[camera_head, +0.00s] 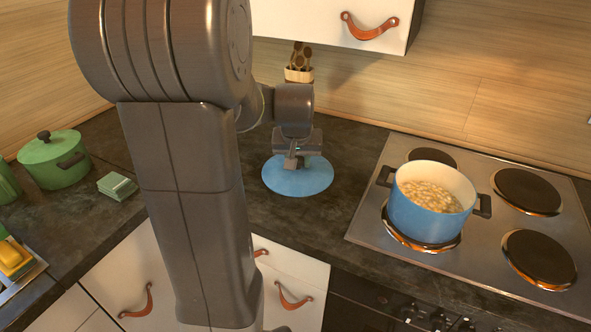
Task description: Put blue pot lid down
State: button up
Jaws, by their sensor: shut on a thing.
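The blue pot lid (312,182) is a round, flat blue disc over the dark countertop, left of the stove. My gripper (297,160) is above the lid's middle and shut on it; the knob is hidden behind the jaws. I cannot tell whether the lid touches the counter or hangs just above it. The blue pot (424,206) stands uncovered on the front left burner with pale food inside.
The stove (471,262) has several dark burners. A utensil holder (298,74) stands behind my gripper. A green lidded pot (54,164) and small green blocks (117,186) are at left. A cabinet (330,18) hangs above. Dark counter (345,150) is clear right of the lid.

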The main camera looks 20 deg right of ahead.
aim_at(298, 170)
jog(key=shift+f, duration=2.05)
jog(key=shift+f, duration=0.1)
jog(key=o, duration=1.1)
jog(key=shift+r, duration=0.35)
jog(key=v, duration=1.1)
jog(key=shift+s+a+r, duration=0.15)
jog(key=shift+s+r, duration=0.05)
jog(key=shift+r, duration=0.05)
